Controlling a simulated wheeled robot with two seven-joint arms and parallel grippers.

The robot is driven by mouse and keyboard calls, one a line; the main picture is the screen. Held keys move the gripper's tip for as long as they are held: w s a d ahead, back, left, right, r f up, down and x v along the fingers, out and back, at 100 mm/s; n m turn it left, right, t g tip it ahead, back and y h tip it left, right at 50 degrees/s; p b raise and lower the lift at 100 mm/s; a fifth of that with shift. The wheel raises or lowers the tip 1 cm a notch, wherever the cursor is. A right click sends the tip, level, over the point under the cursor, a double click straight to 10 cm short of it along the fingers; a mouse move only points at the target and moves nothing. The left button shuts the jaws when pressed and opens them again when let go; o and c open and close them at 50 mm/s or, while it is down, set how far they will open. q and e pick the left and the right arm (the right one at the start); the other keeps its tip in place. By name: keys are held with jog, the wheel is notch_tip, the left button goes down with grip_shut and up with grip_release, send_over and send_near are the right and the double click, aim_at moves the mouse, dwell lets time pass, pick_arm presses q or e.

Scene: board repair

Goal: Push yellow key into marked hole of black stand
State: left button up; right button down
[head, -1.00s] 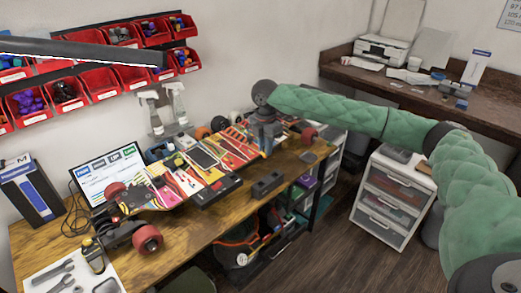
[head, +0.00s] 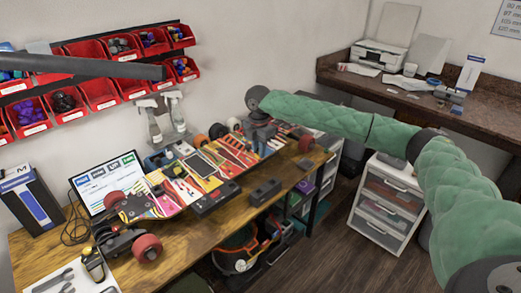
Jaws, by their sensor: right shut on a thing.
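My right gripper (head: 262,142) points down over the far right part of the workbench, by the colourful skateboard decks. It looks shut, but what is between its fingers is too small and dark to make out. I cannot pick out the yellow key. A low black block (head: 265,191) lies near the bench's front edge, left of and nearer than the gripper. A flat black box (head: 215,199) lies left of that block. I cannot tell which of the two is the stand, and no marked hole is clear. My left gripper is out of view.
The wooden workbench (head: 190,236) has bare room along its front edge. Red bins (head: 99,93) hang on the wall. A white drawer unit (head: 385,208) stands right.

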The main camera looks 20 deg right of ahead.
aim_at(259, 160)
jog(key=shift+f, duration=0.15)
jog(key=shift+f, duration=4.05)
jog(key=shift+f+b, duration=0.5)
jog(key=shift+f, duration=2.4)
jog(key=shift+f, duration=0.75)
jog(key=shift+p, duration=0.6)
jog(key=shift+f, duration=0.35)
jog(key=shift+f+p, duration=0.15)
jog(key=shift+p, duration=0.45)
